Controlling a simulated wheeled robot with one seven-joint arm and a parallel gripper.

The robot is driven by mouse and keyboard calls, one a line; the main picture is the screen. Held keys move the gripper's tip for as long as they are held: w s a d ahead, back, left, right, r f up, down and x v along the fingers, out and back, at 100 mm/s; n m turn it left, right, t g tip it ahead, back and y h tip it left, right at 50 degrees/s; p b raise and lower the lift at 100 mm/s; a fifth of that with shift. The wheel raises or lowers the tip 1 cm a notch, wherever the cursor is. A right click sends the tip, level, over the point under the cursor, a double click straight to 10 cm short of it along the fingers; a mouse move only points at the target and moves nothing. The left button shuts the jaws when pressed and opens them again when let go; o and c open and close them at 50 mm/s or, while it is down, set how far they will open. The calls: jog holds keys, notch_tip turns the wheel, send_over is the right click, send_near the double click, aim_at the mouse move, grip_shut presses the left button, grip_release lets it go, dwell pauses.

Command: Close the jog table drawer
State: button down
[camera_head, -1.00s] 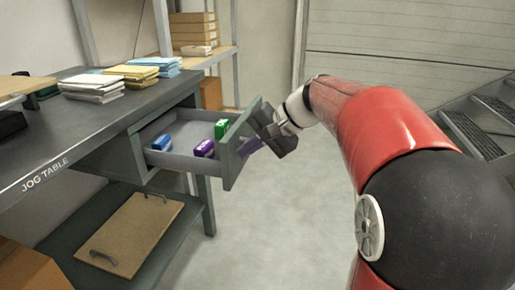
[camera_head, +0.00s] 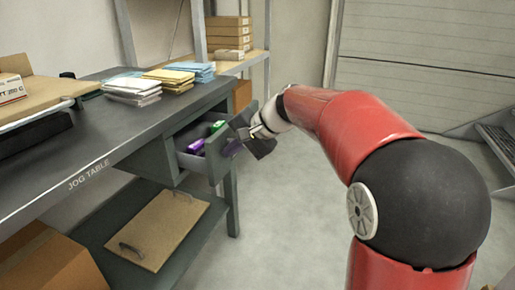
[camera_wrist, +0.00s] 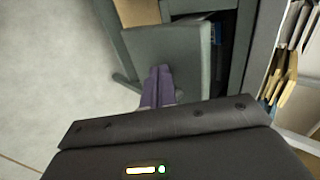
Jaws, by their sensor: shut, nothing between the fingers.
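The grey drawer (camera_head: 217,164) of the jog table (camera_head: 125,122) is partly open. In the wrist view, the fingers (camera_wrist: 159,84) lie against or very near the drawer front (camera_wrist: 190,58); exact contact is hard to tell. The inside of the drawer is mostly hidden there.
Stacks of blue, yellow and white packets (camera_head: 168,77) lie on the tabletop. A brown board (camera_head: 158,228) with a handle rests on the lower shelf. A rack with cartons (camera_head: 230,32) stands behind. The floor (camera_head: 290,210) right of the table is clear.

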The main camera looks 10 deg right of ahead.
aim_at(189, 146)
jog(key=w+a+p, duration=0.1)
jog(key=a, duration=0.1)
jog(key=w+a+p, duration=0.1)
jog(key=w+a, duration=0.1)
jog(key=a, duration=0.1)
jog(key=w+a+p, duration=0.1)
jog(key=w+a, duration=0.1)
jog(key=a, duration=0.1)
jog(key=shift+a, duration=0.2)
jog(key=shift+a+r, duration=0.1)
jog(key=shift+a, duration=0.05)
